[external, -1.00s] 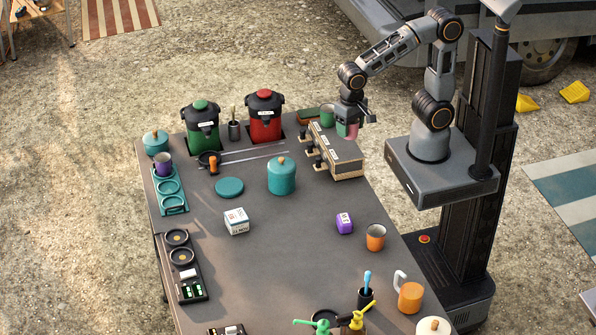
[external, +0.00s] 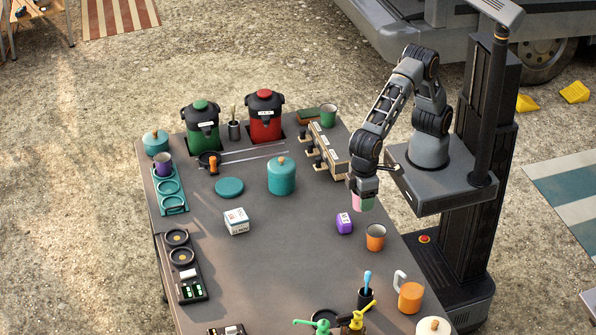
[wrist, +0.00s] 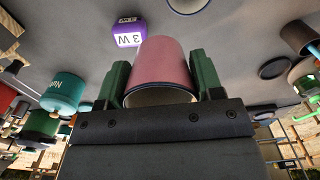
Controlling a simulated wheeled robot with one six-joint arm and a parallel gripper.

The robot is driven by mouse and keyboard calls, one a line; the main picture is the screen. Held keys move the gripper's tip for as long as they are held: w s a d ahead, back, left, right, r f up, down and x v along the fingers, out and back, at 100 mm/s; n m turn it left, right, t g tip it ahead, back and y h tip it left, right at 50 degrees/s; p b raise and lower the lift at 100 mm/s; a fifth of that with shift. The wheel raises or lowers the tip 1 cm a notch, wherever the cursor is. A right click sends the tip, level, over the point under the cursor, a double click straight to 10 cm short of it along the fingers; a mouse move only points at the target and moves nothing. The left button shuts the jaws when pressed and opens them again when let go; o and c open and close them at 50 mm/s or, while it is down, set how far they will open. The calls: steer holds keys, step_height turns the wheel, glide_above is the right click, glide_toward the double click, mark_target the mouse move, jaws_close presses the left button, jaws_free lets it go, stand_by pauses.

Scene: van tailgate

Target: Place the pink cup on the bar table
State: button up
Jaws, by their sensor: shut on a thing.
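The pink cup (external: 363,203) is held in my gripper (external: 363,194) near the right edge of the dark bar table (external: 290,240), in the external view. In the wrist view, the cup (wrist: 160,62) sits between the two green fingers of my gripper (wrist: 161,78), which are shut on its sides.
A purple box (external: 344,223) and an orange cup (external: 375,238) stand close by on the table. A wooden tap rack (external: 341,160) and a green cup (external: 328,115) are behind. A teal pot (external: 281,177) stands further left. The table's middle is clear.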

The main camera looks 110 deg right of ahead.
steer(key=w+a+f+p, duration=0.2)
steer(key=w+a+f, duration=0.25)
steer(key=w, duration=0.25)
glide_above(333, 264)
steer(key=f, duration=0.4)
steer(key=shift+s+f+p, duration=0.15)
steer(key=shift+s+p, duration=0.05)
steer(key=shift+p, duration=0.15)
steer(key=shift+w+a+f, duration=0.1)
steer(key=shift+w+f, duration=0.1)
steer(key=shift+f, duration=1.65)
steer(key=shift+f, duration=0.1)
steer(key=o, duration=0.9)
steer(key=shift+o, duration=0.2)
